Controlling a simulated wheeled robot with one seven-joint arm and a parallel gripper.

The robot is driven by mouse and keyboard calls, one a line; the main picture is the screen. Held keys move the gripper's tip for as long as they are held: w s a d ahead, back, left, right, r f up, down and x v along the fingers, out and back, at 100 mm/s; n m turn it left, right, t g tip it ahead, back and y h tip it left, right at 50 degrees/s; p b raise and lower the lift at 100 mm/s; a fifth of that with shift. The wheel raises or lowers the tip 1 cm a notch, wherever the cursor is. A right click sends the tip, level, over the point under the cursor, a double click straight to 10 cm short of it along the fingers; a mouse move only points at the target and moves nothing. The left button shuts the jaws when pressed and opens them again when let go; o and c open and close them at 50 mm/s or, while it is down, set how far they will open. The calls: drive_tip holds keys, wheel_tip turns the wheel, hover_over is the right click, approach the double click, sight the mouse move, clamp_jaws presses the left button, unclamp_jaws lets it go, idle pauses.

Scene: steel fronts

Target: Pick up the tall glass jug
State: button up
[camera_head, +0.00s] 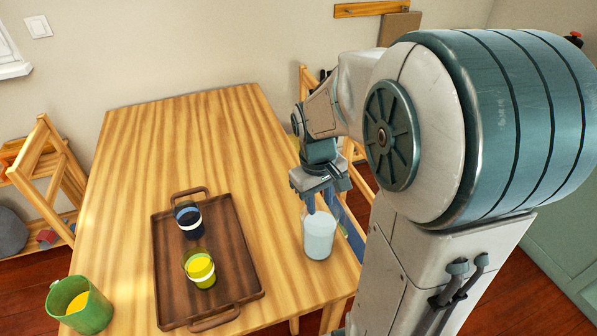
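A pale, translucent glass jug (319,238) stands upright near the right edge of the wooden table. My gripper (318,206) points down directly above it, with its fingertips at about the height of the jug's rim in the picture. I cannot tell whether the fingers touch the jug, reach inside it or stay apart from it. The gap between the fingers is too small to make out, and my arm comes in from the right.
A brown tray (237,262) on the table (135,150) holds a dark blue cup (188,220) and a yellow cup (200,270). The far table is clear.

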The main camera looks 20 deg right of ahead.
wheel_tip(320, 180, up, 2)
drive_tip(key=n+g+p, duration=0.1)
drive_tip(key=n+p, duration=0.1)
drive_tip(key=p, duration=0.4)
hover_over(333, 214)
drive_tip(key=w+a, duration=0.1)
drive_tip(key=shift+w+d+f+g+p, duration=0.25)
drive_tip(key=shift+w+g+p, duration=0.05)
drive_tip(key=shift+w+p, duration=0.15)
drive_tip(key=f, duration=0.5)
drive_tip(key=s+f, duration=0.1)
drive_tip(key=f, duration=0.2)
drive_tip(key=shift+d+f, duration=0.15)
drive_tip(key=shift+d, duration=0.1)
drive_tip(key=shift+s+d+f+p, duration=0.15)
drive_tip(key=shift+f+p, duration=0.35)
drive_tip(key=shift+f, duration=0.85)
drive_tip(key=shift+s+a+f+p, duration=0.15)
drive_tip(key=shift+f+p, duration=0.35)
drive_tip(key=shift+f, duration=0.8)
drive_tip(key=shift+d, duration=0.1)
clamp_jaws()
